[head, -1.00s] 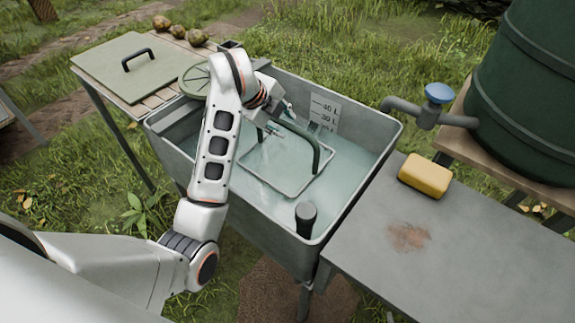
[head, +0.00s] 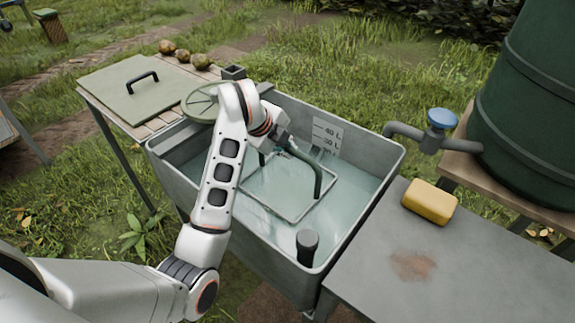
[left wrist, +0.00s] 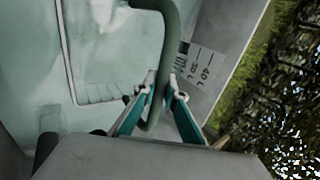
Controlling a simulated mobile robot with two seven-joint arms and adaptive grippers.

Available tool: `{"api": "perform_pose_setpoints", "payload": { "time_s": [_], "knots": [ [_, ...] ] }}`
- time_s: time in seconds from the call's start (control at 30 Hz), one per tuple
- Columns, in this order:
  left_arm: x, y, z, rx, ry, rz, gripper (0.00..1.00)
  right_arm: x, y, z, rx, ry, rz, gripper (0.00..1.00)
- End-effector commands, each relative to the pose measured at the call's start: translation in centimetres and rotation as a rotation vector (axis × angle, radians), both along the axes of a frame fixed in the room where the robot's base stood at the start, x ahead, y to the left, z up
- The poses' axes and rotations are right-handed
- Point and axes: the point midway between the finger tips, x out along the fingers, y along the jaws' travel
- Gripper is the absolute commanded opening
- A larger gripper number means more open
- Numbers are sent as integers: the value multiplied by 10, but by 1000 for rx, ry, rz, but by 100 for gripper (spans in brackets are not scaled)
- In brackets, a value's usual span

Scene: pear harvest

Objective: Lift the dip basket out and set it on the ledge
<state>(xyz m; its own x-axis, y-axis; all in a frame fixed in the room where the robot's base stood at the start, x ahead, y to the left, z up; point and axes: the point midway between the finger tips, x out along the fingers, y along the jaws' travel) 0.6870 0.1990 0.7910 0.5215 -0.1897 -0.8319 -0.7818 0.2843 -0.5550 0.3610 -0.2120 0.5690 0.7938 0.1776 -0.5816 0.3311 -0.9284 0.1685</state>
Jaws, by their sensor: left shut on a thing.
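The dip basket (head: 266,210) is a pale rectangular frame with a green arched handle (head: 318,182). It is inside the grey basin (head: 372,128), in the pale water; how deep its frame sits is hard to tell. My left gripper (head: 285,144) reaches over the basin and is shut on the handle. In the left wrist view, the teal fingers (left wrist: 160,88) are on either side of the green handle (left wrist: 171,35), and part of the basket frame (left wrist: 70,60) shows at left. My right gripper is out of view.
A grey tabletop (head: 375,265) adjoins the basin at right, with a yellow sponge (head: 430,201) and a brown stain. A slatted wooden ledge (head: 160,122) at left holds a handled lid (head: 130,92) and several pears. A dark upright pipe (head: 307,246) stands in the near corner.

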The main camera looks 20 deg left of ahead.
Motion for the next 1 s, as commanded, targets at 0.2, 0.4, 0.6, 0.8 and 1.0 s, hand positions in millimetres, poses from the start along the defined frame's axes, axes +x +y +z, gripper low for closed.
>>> {"api": "perform_pose_setpoints", "payload": {
  "time_s": [0.2,0.4,0.6,0.8,1.0],
  "knots": [
    [1,0,20,0,-8,1,0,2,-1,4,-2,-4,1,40],
    [2,0,60,-1,-14,-1,0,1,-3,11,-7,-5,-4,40],
    [2,0,117,0,-16,1,0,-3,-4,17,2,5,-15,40],
    [1,0,163,-1,-11,1,0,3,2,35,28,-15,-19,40],
    [1,1,190,1,-7,1,0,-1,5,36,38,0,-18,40]
  ]
}}
